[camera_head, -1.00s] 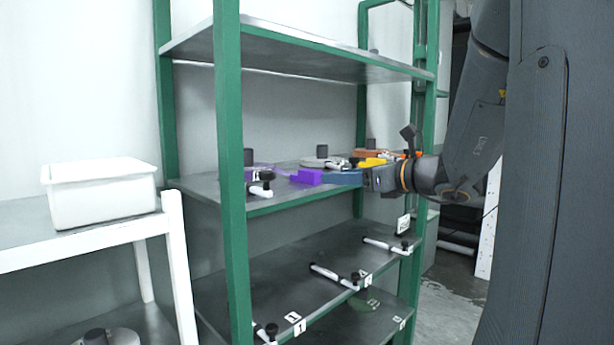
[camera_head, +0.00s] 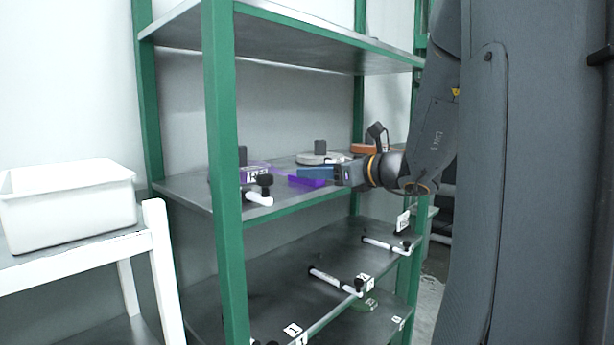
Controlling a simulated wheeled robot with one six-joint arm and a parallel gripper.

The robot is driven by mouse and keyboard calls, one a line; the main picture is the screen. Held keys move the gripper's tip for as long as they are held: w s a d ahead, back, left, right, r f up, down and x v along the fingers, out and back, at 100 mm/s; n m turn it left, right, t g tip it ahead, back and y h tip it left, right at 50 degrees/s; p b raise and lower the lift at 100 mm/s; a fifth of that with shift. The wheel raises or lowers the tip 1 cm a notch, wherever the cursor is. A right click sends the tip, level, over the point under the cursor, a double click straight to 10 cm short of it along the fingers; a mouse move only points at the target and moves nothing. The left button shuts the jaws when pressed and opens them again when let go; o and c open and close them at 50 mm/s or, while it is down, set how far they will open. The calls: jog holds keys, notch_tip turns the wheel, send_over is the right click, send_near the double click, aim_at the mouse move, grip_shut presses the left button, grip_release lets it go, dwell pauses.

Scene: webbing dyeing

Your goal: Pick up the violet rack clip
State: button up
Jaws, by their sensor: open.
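The violet rack clip (camera_head: 308,182) is a small block on the middle shelf of the green rack, near its front edge. My gripper (camera_head: 302,174) reaches in from the right over this shelf. Its blue-grey finger is level with the clip and overlaps its upper part in the picture. The jaws are open; I cannot tell whether the clip lies between them or whether they touch it. The far finger is not clearly visible.
A pale roll (camera_head: 318,158) and an orange block (camera_head: 363,149) lie behind. Green posts (camera_head: 224,180) flank the shelf. A white bin (camera_head: 68,212) stands at left.

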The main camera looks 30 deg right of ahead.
aim_at(292, 178)
jog(key=shift+p+x, duration=0.85)
jog(key=shift+x, duration=1.4)
jog(key=c, duration=1.2)
